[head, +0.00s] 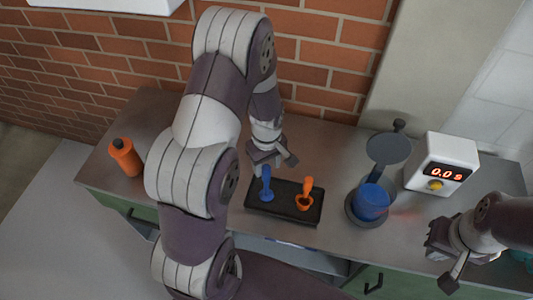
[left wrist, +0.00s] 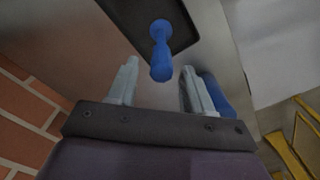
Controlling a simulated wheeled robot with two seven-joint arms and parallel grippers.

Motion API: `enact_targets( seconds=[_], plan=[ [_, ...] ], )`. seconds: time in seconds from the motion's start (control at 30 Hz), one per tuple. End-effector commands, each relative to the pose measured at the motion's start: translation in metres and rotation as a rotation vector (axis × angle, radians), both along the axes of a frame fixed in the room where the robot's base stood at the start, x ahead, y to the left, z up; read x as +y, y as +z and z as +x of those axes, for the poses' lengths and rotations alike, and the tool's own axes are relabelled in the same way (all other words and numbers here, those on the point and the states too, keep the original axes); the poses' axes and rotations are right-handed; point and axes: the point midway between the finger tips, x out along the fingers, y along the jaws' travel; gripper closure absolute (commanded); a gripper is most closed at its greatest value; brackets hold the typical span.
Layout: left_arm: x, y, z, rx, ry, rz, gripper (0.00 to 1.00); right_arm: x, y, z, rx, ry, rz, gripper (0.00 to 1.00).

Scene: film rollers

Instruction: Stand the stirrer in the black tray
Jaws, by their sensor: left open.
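The blue stirrer (head: 266,181) stands upright in the left part of the black tray (head: 283,213), its round foot on the tray floor. In the left wrist view the stirrer (left wrist: 161,62) points its upper end toward the gap between my fingers, with the tray (left wrist: 130,18) behind it. My left gripper (head: 270,162) is above the stirrer, open and empty; its two fingers (left wrist: 160,88) show apart in the left wrist view. My right gripper (head: 446,262) hangs at the right, away from the tray; its fingertips are unclear.
An orange funnel-like piece (head: 306,196) stands in the tray's right part. Right of it are a blue cup (head: 371,202) on a dark round stand and a white timer (head: 441,163) reading 0.0. An orange bottle (head: 125,157) stands far left. A brick wall (head: 310,55) closes the back.

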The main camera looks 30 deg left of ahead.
Motion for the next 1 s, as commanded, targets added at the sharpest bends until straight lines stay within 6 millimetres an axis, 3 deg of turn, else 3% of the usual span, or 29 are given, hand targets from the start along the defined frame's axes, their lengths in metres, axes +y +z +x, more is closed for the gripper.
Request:
enact_targets(
  seconds=[0.2,0.37,0.47,0.6,0.7,1.0],
  plan=[
    [0.000,0.050,0.001,-0.005,0.000,0.000,0.49,0.000,-0.010,0.000,0.000,0.000,0.000,1.00],
    [-0.001,0.072,-0.001,-0.001,-0.007,0.000,0.49,0.000,-0.011,0.000,0.000,0.000,0.000,1.00],
    [-0.016,0.088,-0.018,-0.025,-0.218,0.005,0.49,0.000,-0.011,0.000,0.000,0.000,0.000,1.00],
    [-0.048,0.107,-0.065,-0.084,-0.758,0.034,0.49,0.000,-0.011,0.000,0.000,0.000,0.000,1.00],
    [-0.057,0.111,-0.086,-0.107,-0.990,0.054,0.49,0.000,-0.011,0.000,0.000,0.000,0.000,1.00],
    [-0.059,0.110,-0.091,-0.108,-1.045,0.057,0.49,0.000,-0.011,0.000,0.000,0.000,0.000,1.00]
  ],
)
